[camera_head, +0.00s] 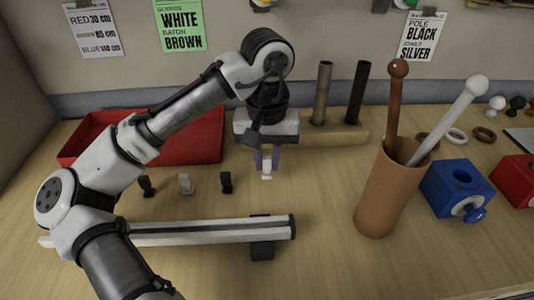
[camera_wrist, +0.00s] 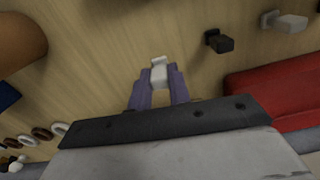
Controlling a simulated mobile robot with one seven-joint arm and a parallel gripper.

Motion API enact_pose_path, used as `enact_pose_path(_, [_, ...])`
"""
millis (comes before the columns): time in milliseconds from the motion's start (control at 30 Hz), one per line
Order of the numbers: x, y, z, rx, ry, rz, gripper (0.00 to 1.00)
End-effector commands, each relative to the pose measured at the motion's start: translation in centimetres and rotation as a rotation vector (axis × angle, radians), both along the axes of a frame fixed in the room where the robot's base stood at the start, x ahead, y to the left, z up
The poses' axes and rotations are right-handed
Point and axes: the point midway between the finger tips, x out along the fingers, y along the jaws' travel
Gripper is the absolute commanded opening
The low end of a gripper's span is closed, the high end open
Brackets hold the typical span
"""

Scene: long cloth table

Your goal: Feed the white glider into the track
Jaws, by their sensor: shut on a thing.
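My gripper (camera_head: 267,163) points down behind the track and is shut on a small white glider (camera_head: 266,176). In the wrist view the white glider (camera_wrist: 159,72) sits between the two purple fingers of my gripper (camera_wrist: 159,82). I cannot tell whether it touches the table. The track (camera_head: 215,231) is a long pale rail lying left to right in front of the gripper, with a dark cap at its right end and a black block under it. My arm hides part of its left side.
Black gliders (camera_head: 146,186) and (camera_head: 226,183) stand near the second white one. A red tray (camera_head: 200,137) lies behind them. A wooden block with two poles (camera_head: 345,134) is behind my gripper. A brown cup (camera_head: 378,200) with batons and a blue box (camera_head: 456,190) stand right.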

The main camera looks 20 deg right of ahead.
Motion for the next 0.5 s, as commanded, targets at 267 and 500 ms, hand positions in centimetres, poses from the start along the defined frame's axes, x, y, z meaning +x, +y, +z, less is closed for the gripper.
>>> enact_pose_path(267, [0.0, 0.0, -1.6, 0.000, 0.000, 0.000, 0.00])
enact_pose_path(500, [0.0, 0.0, -2.8, 0.000, 0.001, 0.000, 0.00])
